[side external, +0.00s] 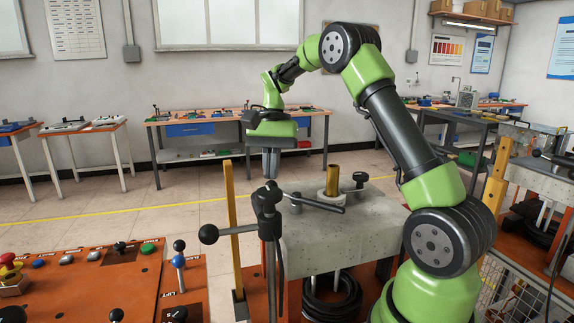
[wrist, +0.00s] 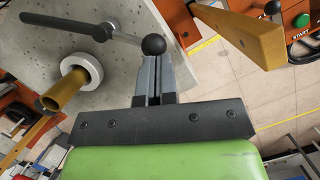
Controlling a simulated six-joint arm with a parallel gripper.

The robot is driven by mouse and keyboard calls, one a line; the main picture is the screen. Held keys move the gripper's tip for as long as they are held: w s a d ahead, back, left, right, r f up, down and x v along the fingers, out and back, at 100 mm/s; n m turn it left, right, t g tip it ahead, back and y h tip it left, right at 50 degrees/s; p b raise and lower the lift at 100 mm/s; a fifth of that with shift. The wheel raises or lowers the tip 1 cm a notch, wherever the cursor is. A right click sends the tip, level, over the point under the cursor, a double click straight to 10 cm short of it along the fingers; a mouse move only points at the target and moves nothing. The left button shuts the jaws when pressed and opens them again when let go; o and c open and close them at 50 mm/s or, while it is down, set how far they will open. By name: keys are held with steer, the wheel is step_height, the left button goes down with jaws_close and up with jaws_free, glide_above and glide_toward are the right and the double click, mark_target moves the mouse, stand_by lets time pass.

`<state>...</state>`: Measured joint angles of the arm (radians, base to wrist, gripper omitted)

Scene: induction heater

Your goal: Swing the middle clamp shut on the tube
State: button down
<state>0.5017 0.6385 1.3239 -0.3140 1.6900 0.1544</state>
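The brass tube (side external: 333,178) stands upright in a pale collar on the concrete block (side external: 345,238). In the wrist view the tube (wrist: 66,92) and its collar (wrist: 83,70) are at left. A dark clamp arm (wrist: 62,21) carries a small black pivot piece and ends in a black ball knob (wrist: 154,44). The arm lies beside the tube, apart from it. In the side view a dark clamp bar (side external: 318,204) lies in front of the tube. My gripper (side external: 271,176) points down left of the tube, its fingers (wrist: 154,62) together. The knob shows just past the fingertips; contact is unclear.
A dark post with ball knobs (side external: 267,215) stands in the foreground. A yellow upright bar (side external: 231,225) is left of the block, also at upper right in the wrist view (wrist: 235,30). A control panel (side external: 85,285) fills the lower left. Another black knob (side external: 361,178) is right of the tube.

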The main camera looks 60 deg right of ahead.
steer(key=shift+a+f+n+g+h, duration=0.1)
steer(key=shift+a+n+g+h, duration=0.15)
steer(key=shift+a+n, duration=0.75)
steer(key=shift+a+r+n+g+h, duration=0.1)
steer(key=shift+a+n+g+h, duration=0.25)
steer(key=shift+n, duration=1.1)
steer(key=shift+a+f+n+g+h, duration=0.1)
steer(key=shift+a+n+g, duration=0.1)
steer(key=shift+a+n, duration=0.85)
steer(key=shift+s+a+n, duration=0.15)
steer(key=shift+s+n, duration=0.05)
steer(key=shift+n, duration=0.6)
steer(key=v, duration=0.7)
steer(key=shift+w+r, duration=0.15)
steer(key=shift+r, duration=0.15)
steer(key=shift+a, duration=0.1)
